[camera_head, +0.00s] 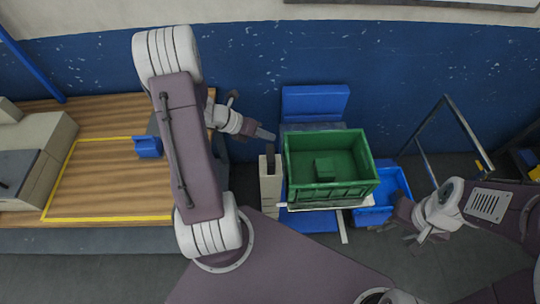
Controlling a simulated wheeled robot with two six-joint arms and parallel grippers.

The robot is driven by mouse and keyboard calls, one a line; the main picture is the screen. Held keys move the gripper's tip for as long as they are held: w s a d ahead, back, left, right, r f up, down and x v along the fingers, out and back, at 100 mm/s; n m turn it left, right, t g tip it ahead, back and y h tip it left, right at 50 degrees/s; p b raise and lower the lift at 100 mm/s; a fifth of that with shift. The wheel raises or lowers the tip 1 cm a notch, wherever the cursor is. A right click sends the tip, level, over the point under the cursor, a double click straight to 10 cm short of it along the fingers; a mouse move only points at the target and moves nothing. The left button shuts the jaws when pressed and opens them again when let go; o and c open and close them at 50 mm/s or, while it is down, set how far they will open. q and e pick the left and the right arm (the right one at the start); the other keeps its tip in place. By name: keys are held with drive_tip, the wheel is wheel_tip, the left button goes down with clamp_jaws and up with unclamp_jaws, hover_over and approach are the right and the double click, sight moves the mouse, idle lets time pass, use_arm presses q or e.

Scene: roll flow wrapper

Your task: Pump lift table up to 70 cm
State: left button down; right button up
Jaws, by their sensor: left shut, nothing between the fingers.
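The lift table (352,203) stands in the middle of the head view with a pale top edge and blue parts behind and below it. A green crate (333,197) sits on it. A beige column (269,192) with a dark upright handle (270,157) stands at the table's left side. My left gripper (267,135) is shut and empty, just above the handle in the picture; I cannot tell if they touch. My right gripper (402,222) is to the right of the table, near a blue bin; its finger opening is unclear. The table's lower structure is mostly hidden.
The blue bin (396,184) is right of and partly behind the crate. A wooden worktop (95,185) with yellow lines and a small blue holder (147,147) is at left. A metal frame (425,160) stands at right. A blue wall closes the back.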

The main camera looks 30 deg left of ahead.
use_arm(q)
drive_tip(key=b, duration=0.4)
hover_over(268, 154)
wheel_tip(268, 154, down, 6)
drive_tip(key=shift+w+r, duration=0.15)
drive_tip(key=shift+f+b, duration=0.3)
drive_tip(key=shift+b, duration=0.1)
drive_tip(key=shift+a, duration=0.15)
idle(1.0)
drive_tip(key=shift+f, duration=0.4)
drive_tip(key=shift+f+b, duration=2.15)
drive_tip(key=shift+f, duration=0.2)
idle(1.6)
drive_tip(key=shift+r, duration=0.1)
drive_tip(key=shift+r+p, duration=2.65)
